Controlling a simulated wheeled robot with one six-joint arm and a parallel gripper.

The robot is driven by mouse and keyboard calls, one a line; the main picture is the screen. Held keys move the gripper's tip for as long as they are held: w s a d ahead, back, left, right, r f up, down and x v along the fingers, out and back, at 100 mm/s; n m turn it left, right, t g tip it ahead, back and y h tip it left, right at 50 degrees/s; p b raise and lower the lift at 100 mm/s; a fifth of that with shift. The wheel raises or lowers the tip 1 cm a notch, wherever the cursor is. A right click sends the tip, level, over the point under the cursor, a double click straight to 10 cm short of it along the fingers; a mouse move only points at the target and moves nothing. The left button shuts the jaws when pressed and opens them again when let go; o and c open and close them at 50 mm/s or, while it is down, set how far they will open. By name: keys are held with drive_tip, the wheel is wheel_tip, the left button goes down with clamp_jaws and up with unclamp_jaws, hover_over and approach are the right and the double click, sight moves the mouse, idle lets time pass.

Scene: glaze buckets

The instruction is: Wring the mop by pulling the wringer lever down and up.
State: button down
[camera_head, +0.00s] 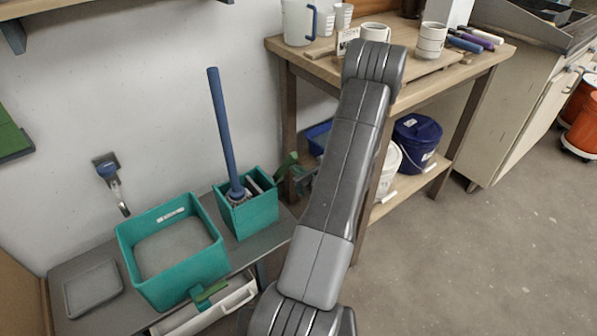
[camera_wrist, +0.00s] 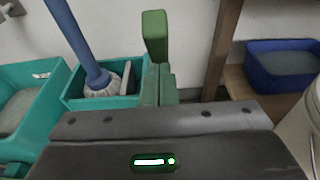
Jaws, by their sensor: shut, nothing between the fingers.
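The blue-handled mop (camera_head: 224,130) stands tilted with its head in the teal wringer bucket (camera_head: 250,213). In the wrist view, the mop (camera_wrist: 74,32) and bucket (camera_wrist: 108,103) are at the upper left. The green wringer lever (camera_head: 288,161) rises at the bucket's right side; its green grip (camera_wrist: 155,38) shows upright in the wrist view. My gripper (camera_wrist: 159,72) is shut and empty, its fingertips just before the lever at the bucket's right edge. Whether they touch it is unclear. In the head view my gripper (camera_head: 299,179) is partly hidden by my arm.
A larger teal tub (camera_head: 172,290) with grey contents stands left on the grey bench (camera_head: 70,275), beside a shallow tray (camera_head: 92,288). A wooden shelf table (camera_head: 294,110) with mugs stands close right. A blue tub (camera_wrist: 285,85) sits on its lower shelf.

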drive_tip(key=w+a+r+g+h+p, duration=0.1)
drive_tip(key=w+r+p, duration=0.1)
drive_tip(key=p, duration=0.1)
drive_tip(key=w+a+r+g+h+p, duration=0.1)
drive_tip(key=w+a+p, duration=0.1)
drive_tip(key=p, duration=0.2)
drive_tip(key=w+a+r+g+p, duration=0.1)
drive_tip(key=w+r+p, duration=0.1)
drive_tip(key=p, duration=0.2)
drive_tip(key=shift+w+a+r+g+h, duration=0.2)
drive_tip(key=shift+a+r+g+h, duration=0.1)
drive_tip(key=shift+a+h, duration=0.1)
drive_tip(key=w+a+p, duration=0.1)
drive_tip(key=w, duration=0.1)
drive_tip(key=shift+w+a+g+p, duration=0.3)
drive_tip(key=shift+a+p, duration=0.05)
drive_tip(key=shift+w+r, duration=0.15)
drive_tip(key=shift+r, duration=0.05)
